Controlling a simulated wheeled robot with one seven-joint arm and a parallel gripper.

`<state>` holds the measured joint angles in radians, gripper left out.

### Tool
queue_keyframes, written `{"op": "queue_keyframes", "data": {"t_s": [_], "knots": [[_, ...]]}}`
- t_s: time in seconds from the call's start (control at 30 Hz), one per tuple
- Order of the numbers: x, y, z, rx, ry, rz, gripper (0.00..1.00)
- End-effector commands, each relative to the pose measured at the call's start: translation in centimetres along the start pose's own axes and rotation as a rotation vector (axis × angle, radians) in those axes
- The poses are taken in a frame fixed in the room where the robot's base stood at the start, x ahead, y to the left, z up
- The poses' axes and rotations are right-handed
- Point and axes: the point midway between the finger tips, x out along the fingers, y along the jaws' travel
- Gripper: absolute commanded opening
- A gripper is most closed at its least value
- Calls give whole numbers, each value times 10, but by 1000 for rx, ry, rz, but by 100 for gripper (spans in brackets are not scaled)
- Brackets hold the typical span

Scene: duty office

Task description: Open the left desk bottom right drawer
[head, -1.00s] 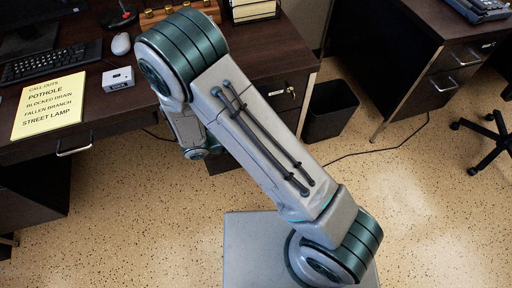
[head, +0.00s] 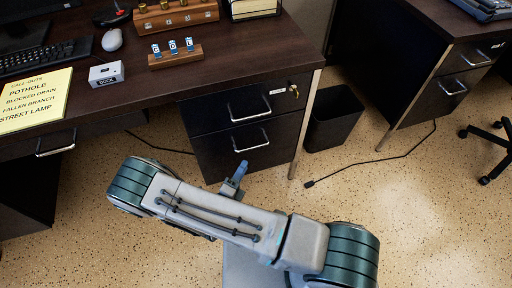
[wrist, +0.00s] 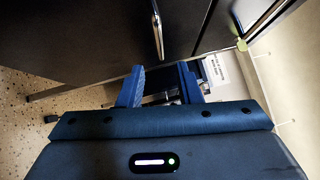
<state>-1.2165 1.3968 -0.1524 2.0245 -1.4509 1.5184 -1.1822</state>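The left desk (head: 150,95) has two dark drawers at its right side. The bottom right drawer (head: 215,158) has a silver bar handle (head: 251,141) and looks shut. The upper drawer (head: 205,118) above it also looks shut. My gripper (head: 239,170) is low in front of the bottom drawer, just below its handle in the head view and apparently apart from it. In the wrist view my gripper (wrist: 160,85) has its two blue fingers spread, with no handle between them. A silver handle (wrist: 157,30) shows beyond the fingertips; I cannot tell which drawer it belongs to.
A black waste bin (head: 333,118) stands right of the desk leg. A cable (head: 370,160) lies on the floor. Another desk with drawers (head: 440,95) is at the right. The desktop holds a mouse (head: 112,40), a yellow sign (head: 35,100) and small boxes.

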Motion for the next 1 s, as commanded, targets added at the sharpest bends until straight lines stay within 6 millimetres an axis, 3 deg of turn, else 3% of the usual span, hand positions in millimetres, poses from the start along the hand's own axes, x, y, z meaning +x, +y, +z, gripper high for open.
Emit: {"op": "queue_keyframes", "data": {"t_s": [0.2, 0.4, 0.6, 0.9, 1.0], "knots": [[49, 2, -2, 0, 5, -1, 32], [82, 1, -1, 1, 4, 0, 32], [98, 0, -1, 1, 2, 0, 32], [101, 0, -1, 1, 2, 1, 32], [100, 0, -1, 1, 2, 1, 6]]}}
